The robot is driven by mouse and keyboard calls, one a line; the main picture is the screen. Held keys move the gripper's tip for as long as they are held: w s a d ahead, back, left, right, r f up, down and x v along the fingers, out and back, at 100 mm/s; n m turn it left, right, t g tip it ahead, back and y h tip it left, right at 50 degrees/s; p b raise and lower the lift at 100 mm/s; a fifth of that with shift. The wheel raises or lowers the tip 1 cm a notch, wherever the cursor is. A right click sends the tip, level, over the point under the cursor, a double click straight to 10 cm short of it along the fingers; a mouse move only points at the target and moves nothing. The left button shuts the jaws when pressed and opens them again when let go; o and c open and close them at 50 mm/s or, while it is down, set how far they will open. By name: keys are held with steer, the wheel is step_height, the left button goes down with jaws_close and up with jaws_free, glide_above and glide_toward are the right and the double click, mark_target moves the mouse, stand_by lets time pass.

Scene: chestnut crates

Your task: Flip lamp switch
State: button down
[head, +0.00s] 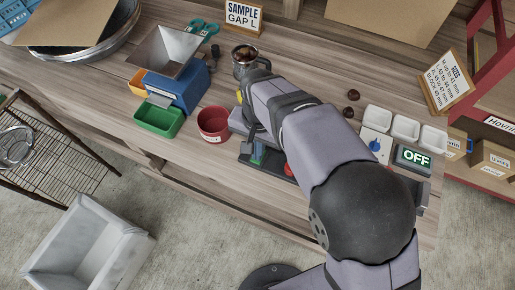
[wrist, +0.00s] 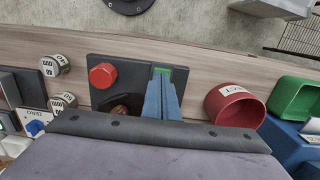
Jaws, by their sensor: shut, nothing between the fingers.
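A dark control plate (wrist: 129,72) lies on the bench, with a round red button (wrist: 103,75) and a green-edged part (wrist: 164,70) that could be the lamp switch. The plate also shows in the head view, partly hidden by my arm, with the red button (head: 288,170) at its right. My gripper (wrist: 161,78) is shut and empty, its blue fingers pointing at the green part and covering most of it. I cannot tell whether they touch or which way the switch is set. In the head view the fingers (head: 258,152) are over the plate. No lamp is clearly visible.
A red bin (head: 213,123) and a green bin (head: 160,118) stand left of the plate. A display reading OFF (head: 415,157), a blue knob (head: 375,145) and white trays (head: 405,127) are at the right. A metal cup (head: 244,60) stands behind my gripper.

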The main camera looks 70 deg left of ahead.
steer(key=shift+f, duration=0.5)
steer(key=shift+s+d+f, duration=0.15)
steer(key=shift+d+f, duration=0.1)
steer(key=shift+f, duration=0.1)
steer(key=shift+w+a+r+p, duration=0.15)
steer(key=shift+w+a+p, duration=0.15)
steer(key=shift+w, duration=0.05)
steer(key=shift+w+a, duration=0.3)
steer(key=shift+r, duration=0.15)
